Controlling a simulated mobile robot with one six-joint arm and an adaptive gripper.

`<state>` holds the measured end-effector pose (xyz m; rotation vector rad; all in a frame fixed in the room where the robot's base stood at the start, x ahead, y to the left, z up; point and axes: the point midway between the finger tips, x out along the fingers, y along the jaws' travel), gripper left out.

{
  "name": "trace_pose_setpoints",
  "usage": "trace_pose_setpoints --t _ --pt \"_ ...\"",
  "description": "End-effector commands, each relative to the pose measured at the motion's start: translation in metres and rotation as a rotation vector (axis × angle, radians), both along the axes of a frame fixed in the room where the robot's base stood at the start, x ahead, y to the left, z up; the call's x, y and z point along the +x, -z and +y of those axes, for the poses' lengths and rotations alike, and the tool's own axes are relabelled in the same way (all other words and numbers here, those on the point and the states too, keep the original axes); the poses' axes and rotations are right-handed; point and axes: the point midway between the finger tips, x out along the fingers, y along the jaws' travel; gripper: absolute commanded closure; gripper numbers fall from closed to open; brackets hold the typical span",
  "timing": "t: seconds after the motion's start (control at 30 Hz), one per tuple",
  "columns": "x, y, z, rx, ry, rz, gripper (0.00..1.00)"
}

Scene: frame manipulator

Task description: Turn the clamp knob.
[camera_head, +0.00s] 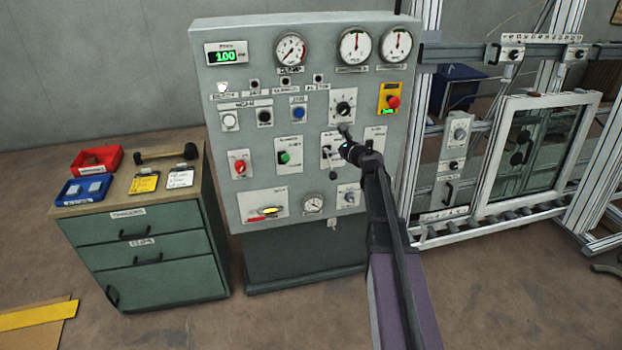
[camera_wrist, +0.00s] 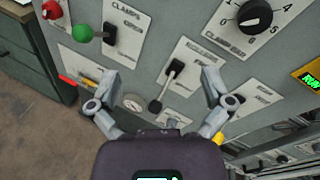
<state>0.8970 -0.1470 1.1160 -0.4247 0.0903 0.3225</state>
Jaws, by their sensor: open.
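The clamp knob (camera_head: 343,108) is a round black knob on a white plate, right of centre on the grey control panel. In the wrist view the black knob (camera_wrist: 255,15) is at the upper right, on a plate with a number scale and a label that seems to begin with "CLAMP". My gripper (camera_head: 347,136) is in front of the panel, just below the knob. In the wrist view my gripper (camera_wrist: 160,80) has its fingers wide apart, with a black-handled lever (camera_wrist: 166,86) showing between them. The knob lies up and right of the fingers, outside them. Nothing is held.
The control panel (camera_head: 220,115) carries gauges, buttons, a red emergency stop (camera_head: 393,102) and a green-knobbed lever (camera_head: 284,157). A drawer cabinet (camera_head: 150,262) with trays stands left. A framed rig with a glass door (camera_head: 530,150) stands right. Open floor lies in front.

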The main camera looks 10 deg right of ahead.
Motion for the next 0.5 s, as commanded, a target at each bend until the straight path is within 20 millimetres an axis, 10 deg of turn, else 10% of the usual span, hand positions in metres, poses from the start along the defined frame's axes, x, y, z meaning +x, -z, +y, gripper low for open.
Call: trace_pose_setpoints --t 0.5 --pt "-0.037 0.03 0.057 -0.336 -0.209 0.027 0.0"
